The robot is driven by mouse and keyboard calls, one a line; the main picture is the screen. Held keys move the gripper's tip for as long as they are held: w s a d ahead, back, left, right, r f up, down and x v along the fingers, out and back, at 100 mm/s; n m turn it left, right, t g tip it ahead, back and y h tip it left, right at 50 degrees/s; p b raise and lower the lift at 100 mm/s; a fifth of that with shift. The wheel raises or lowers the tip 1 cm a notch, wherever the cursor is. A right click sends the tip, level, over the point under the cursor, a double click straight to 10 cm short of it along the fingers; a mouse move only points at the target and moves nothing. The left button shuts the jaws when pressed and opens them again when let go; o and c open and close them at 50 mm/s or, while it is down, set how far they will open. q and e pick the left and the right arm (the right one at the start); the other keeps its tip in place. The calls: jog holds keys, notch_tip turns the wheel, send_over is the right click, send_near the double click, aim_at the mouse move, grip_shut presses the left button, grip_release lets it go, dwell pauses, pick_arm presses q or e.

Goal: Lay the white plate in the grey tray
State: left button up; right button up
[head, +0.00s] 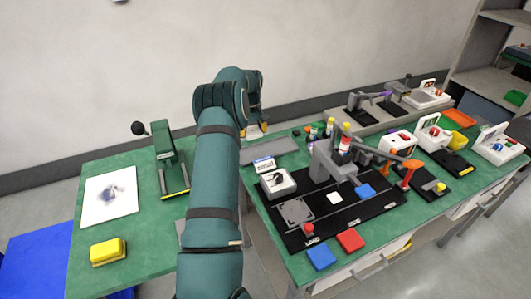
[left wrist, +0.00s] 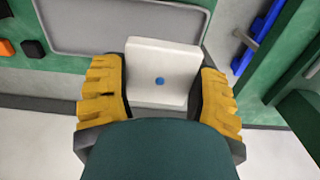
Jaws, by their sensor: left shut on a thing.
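A white plate (left wrist: 163,62) with a blue dot on it is between the yellow fingers of my left gripper (left wrist: 160,95) in the left wrist view. The gripper is shut on it. In the head view my left gripper (head: 256,130) is mostly hidden behind my own arm, and the plate is hidden there. The grey tray (left wrist: 82,30) lies beyond the plate in the left wrist view, and the plate overlaps its near edge in the picture. I cannot tell the height between them. The tray (head: 275,151) also shows in the head view, on the green bench. My right gripper is not in view.
A green press (head: 166,155) and a yellow block (head: 108,251) stand on the left bench. A black board (head: 300,238) with a grey fixture (head: 325,158) is right of my arm. Small bottles (head: 330,127) stand right of the tray. A gap separates the benches.

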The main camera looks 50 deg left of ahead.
aim_at(252, 154)
pick_arm(q)
jog(key=shift+a+f, duration=0.1)
jog(key=shift+f, duration=0.2)
notch_tip(252, 154, down, 9)
jog(key=shift+f+b, duration=0.15)
jog(key=shift+b, duration=0.65)
jog(key=shift+f, duration=0.15)
jog(key=o, duration=1.2)
notch_tip(252, 154, up, 12)
jog(key=shift+r+p, duration=0.15)
jog(key=shift+p, duration=0.75)
